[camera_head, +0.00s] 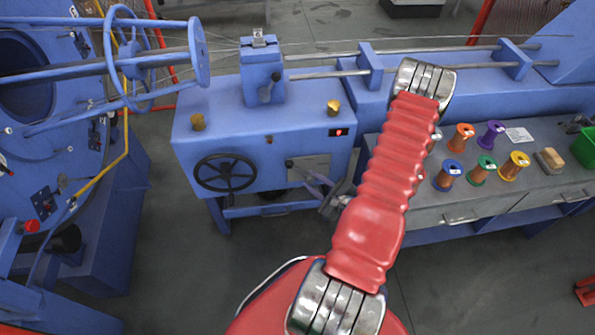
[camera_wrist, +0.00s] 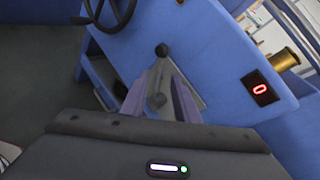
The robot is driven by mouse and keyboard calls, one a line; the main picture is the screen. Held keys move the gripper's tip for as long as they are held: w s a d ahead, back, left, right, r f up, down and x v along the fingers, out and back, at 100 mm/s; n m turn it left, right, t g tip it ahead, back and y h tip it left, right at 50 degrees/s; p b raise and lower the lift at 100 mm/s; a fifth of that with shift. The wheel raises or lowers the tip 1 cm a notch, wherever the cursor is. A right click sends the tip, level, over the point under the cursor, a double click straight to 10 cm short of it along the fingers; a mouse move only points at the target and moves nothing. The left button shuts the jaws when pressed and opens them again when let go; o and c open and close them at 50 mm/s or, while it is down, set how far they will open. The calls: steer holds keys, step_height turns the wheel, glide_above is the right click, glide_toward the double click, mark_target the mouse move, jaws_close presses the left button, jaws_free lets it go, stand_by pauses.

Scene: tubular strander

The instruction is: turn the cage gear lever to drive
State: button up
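A small lever with a dark round knob (camera_wrist: 162,50) stands on a grey plate (camera_wrist: 196,92) on the front of the blue gearbox. In the head view the knob (camera_head: 289,164) is at the left of the plate (camera_head: 312,162). I take it for the cage gear lever; no gear marks are readable. My gripper (camera_wrist: 162,82) is open, its two fingers pointing at the plate. I cannot tell whether anything touches. My gripper (camera_head: 314,181) is low in front of the plate in the head view.
A black handwheel (camera_head: 225,173) is left of the plate. Another dark-knobbed lever (camera_head: 267,91) is on the upper block. A bench (camera_head: 470,208) with several coloured spools stands right. The floor in front is clear.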

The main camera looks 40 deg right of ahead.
mark_target(295, 168)
steer(key=x, duration=0.9)
steer(key=shift+w+d+f, duration=0.1)
steer(key=shift+w, duration=0.25)
steer(key=shift+c, duration=0.3)
jaws_close()
